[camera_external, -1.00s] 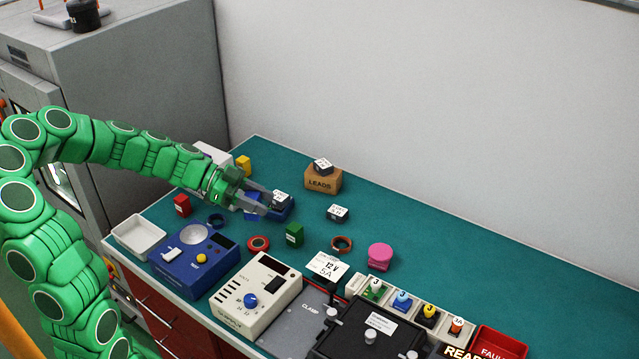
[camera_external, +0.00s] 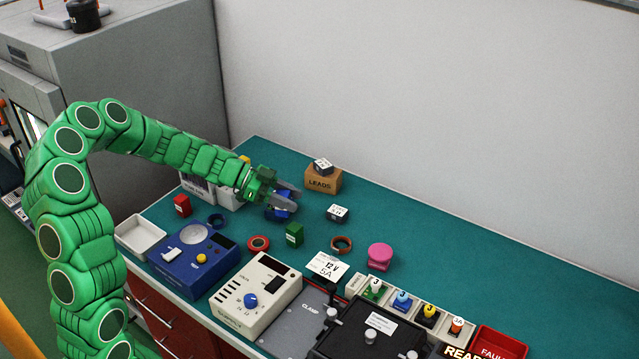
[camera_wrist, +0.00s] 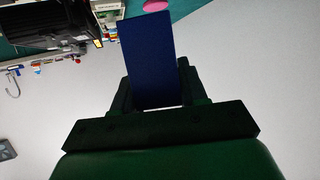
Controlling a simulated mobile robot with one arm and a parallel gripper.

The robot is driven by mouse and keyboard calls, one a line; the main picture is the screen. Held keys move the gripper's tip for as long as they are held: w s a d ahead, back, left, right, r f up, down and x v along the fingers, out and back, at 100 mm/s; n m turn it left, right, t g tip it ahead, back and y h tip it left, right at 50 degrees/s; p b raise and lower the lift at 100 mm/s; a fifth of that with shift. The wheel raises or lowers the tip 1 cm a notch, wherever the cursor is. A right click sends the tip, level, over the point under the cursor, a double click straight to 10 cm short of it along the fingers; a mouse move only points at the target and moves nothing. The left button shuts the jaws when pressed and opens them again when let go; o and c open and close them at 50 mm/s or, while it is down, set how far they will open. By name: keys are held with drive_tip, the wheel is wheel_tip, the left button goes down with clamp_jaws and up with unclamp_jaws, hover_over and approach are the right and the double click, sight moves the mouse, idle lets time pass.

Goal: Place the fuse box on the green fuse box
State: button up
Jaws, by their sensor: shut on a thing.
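The fuse box (camera_wrist: 150,62) in my gripper is a plain dark blue block in the wrist view, between the two fingers. My gripper (camera_external: 288,198) is shut on it above the back left of the green bench top. In the external view the fingers and arm mostly hide the held box. The green fuse box (camera_external: 294,234) stands upright on the bench, a little nearer the camera and slightly right of my gripper. Its top is clear. A red box (camera_external: 182,206) of similar shape stands to the left, and part of a yellow one (camera_external: 244,160) shows behind my arm.
A brown LEADS box (camera_external: 323,182) bears a small block; another labelled block (camera_external: 338,213) lies nearby. Blue (camera_external: 195,257) and cream (camera_external: 255,292) instruments stand in front.

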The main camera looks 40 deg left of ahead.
drive_tip(key=shift+w+d+f, duration=0.1)
drive_tip(key=shift+w+f, duration=0.8)
drive_tip(key=shift+f, duration=0.2)
drive_tip(key=shift+w+f, duration=0.85)
drive_tip(key=shift+f, duration=1.8)
drive_tip(key=shift+f, duration=0.1)
drive_tip(key=o, duration=1.1)
drive_tip(key=shift+c, duration=0.2)
drive_tip(key=v, duration=1.2)
drive_tip(key=shift+r, duration=0.2)
drive_tip(key=shift+w+d, duration=0.1)
